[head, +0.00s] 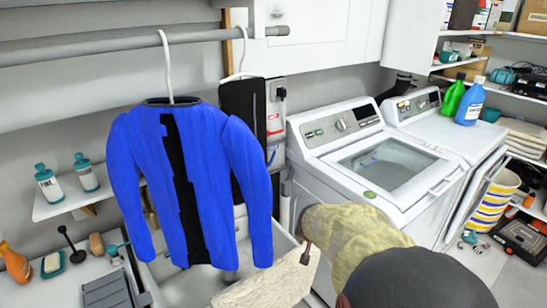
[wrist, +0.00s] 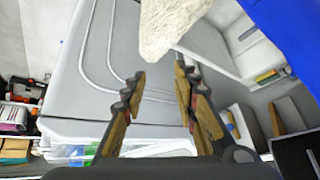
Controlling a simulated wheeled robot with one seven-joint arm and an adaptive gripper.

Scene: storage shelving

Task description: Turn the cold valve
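In the head view a grey wall fitting (head: 276,106) with a red mark and a white hose is partly hidden behind the hanging clothes. A small blue part (head: 271,155) shows below it, just right of the blue jacket (head: 203,185); I cannot tell if it is the cold valve. No valve handle is clear in the wrist view. My gripper (wrist: 157,76) shows in the wrist view with its two brown-and-dark fingers wide apart and nothing between them. It is over the pale top of a machine. I cannot make out its fingers in the head view.
A white washer (head: 375,160) stands right of the wall fitting. The jacket hangs from a rail (head: 130,44) in front of a sink (head: 205,265). Green (head: 453,98) and blue (head: 470,100) bottles stand at the back right. A cream rough piece (wrist: 168,28) lies beyond the fingers.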

